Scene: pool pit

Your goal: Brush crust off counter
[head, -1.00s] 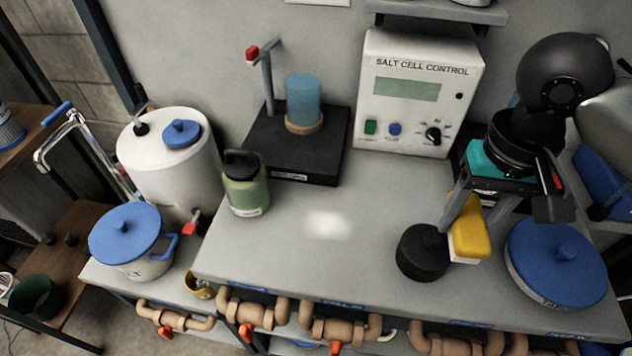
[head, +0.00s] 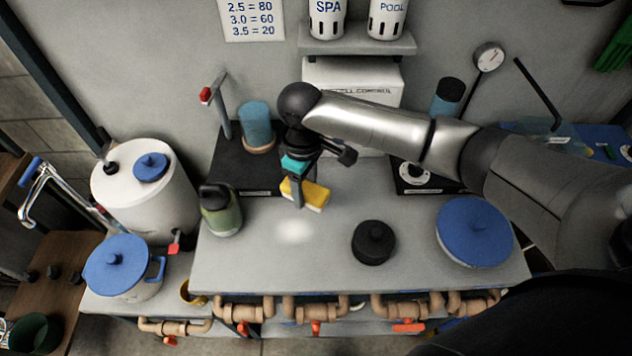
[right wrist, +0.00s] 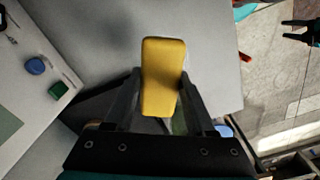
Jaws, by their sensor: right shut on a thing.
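A white, blurry-edged crust patch (head: 296,231) lies on the grey counter (head: 260,270), left of centre in the head view. My right gripper (head: 299,188) is shut on a yellow block-shaped brush (head: 311,194) with a pale lower edge. It holds the brush above and just behind the crust. In the right wrist view the brush (right wrist: 163,75) sits between the two fingers. The gap under the brush is hard to judge. I cannot make out the crust in the wrist view. My left gripper is not in view.
A green bottle (head: 221,212) stands left of the crust. A black stand (head: 247,180) with a blue cylinder (head: 257,122) stands behind. The counter's front middle is clear.

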